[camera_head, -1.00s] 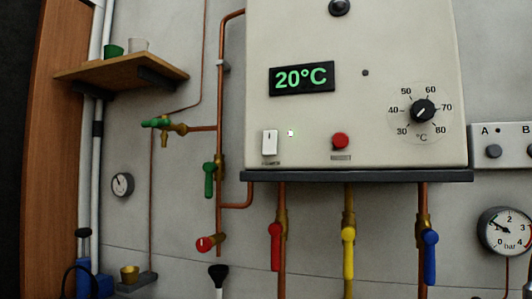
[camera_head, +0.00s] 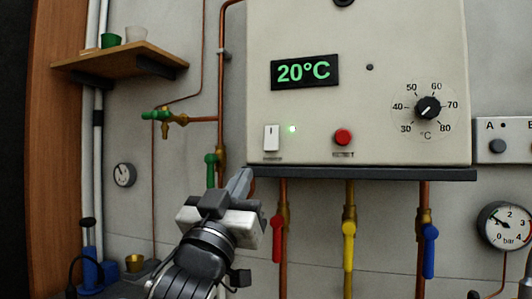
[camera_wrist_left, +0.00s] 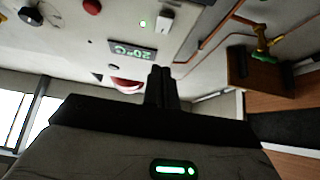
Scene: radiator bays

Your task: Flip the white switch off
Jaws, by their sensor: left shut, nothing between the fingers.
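The white switch (camera_head: 271,138) is a small upright rocker at the lower left of the white boiler front, with a lit green lamp (camera_head: 292,129) just right of it. In the left wrist view the switch (camera_wrist_left: 166,19) shows near the top. My left gripper (camera_head: 241,180) is shut and empty. In the head view its fingertips are below and left of the switch, near the boiler's lower edge, and appear apart from the switch. The closed fingers (camera_wrist_left: 161,82) also show in the left wrist view. My right gripper is in neither view.
The boiler (camera_head: 370,90) carries a 20°C display (camera_head: 304,71), a red button (camera_head: 343,137) and a dial (camera_head: 428,107). Pipes with red (camera_head: 277,238), yellow (camera_head: 349,243) and blue (camera_head: 430,250) handles hang below. A green-handled valve (camera_head: 210,170) is just left of my gripper.

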